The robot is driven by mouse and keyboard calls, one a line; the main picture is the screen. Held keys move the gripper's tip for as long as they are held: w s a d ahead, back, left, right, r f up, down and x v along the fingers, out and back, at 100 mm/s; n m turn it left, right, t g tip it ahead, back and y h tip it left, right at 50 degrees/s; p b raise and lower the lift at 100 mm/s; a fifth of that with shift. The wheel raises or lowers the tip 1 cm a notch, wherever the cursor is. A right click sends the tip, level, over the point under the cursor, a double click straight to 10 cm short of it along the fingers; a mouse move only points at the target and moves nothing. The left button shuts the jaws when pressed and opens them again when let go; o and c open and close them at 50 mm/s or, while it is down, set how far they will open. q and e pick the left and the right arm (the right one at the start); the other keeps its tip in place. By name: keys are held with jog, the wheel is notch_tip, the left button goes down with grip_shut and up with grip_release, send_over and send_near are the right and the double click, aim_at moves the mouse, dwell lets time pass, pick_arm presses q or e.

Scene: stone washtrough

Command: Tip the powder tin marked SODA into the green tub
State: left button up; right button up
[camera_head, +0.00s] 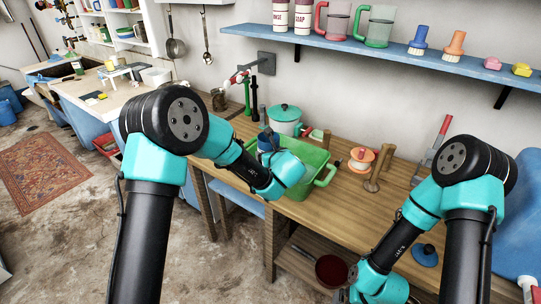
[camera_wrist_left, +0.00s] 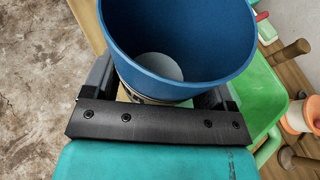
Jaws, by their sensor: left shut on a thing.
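My left gripper (camera_wrist_left: 165,100) is shut on a blue open-topped tin (camera_wrist_left: 190,80), with a finger on each side. A pale round patch shows inside; I cannot tell whether it is powder or the bare bottom. No SODA marking is readable. In the head view the tin (camera_head: 267,139) shows behind my left wrist, at the green tub's (camera_head: 327,178) left part. I cannot tell its height above the tub. The tub stands on the wooden bench and also shows at the right of the left wrist view (camera_wrist_left: 268,98).
A white pot with a teal lid (camera_head: 285,114) stands behind the tub. An orange spool (camera_head: 361,158) and wooden pegs (camera_head: 378,168) stand to its right. A blue shelf (camera_head: 390,53) with jugs and brushes hangs above. A dark red bowl (camera_head: 331,269) sits below the bench top.

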dwell(0.7)
pick_arm(q)
jog(key=shift+s+a+r+m+y, duration=0.1)
jog(key=shift+a+r+m+y, duration=0.2)
jog(key=shift+m+y, duration=0.3)
jog(key=shift+a+r+m+y, duration=0.2)
jog(key=shift+m+y, duration=0.2)
jog(key=shift+m, duration=0.4)
dwell(0.3)
jog(key=shift+s+a+m+y, duration=0.1)
jog(key=shift+m+y, duration=0.4)
jog(key=shift+m, duration=0.2)
dwell(0.4)
jog(key=shift+m+y, duration=0.5)
jog(key=shift+m, duration=0.3)
